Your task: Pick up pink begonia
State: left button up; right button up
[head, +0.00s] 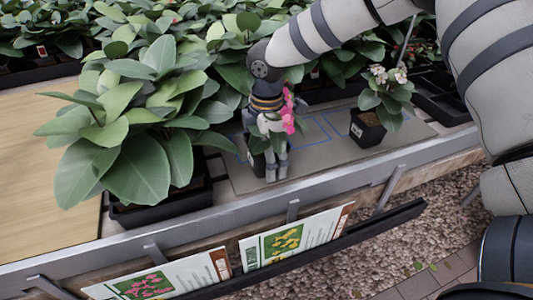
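The pink begonia has pink flowers (288,112) and green leaves in a small dark pot (257,164). It is on the grey mat near the front edge of the bench, in the head view's middle. My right gripper (277,172) points down right at the plant, its fingers among the leaves and in front of the pot. The gripper and leaves hide part of the plant. I cannot tell whether the fingers are closed on it. My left gripper is not in view.
A large leafy plant (140,125) in a black tray stands left. A pale-flowered potted plant (378,105) stands right on the grey mat (325,150) with blue outlines. More plants fill the back. Sign cards (295,240) hang below the bench's metal edge (225,213).

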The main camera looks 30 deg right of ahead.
jog(key=c, duration=1.2)
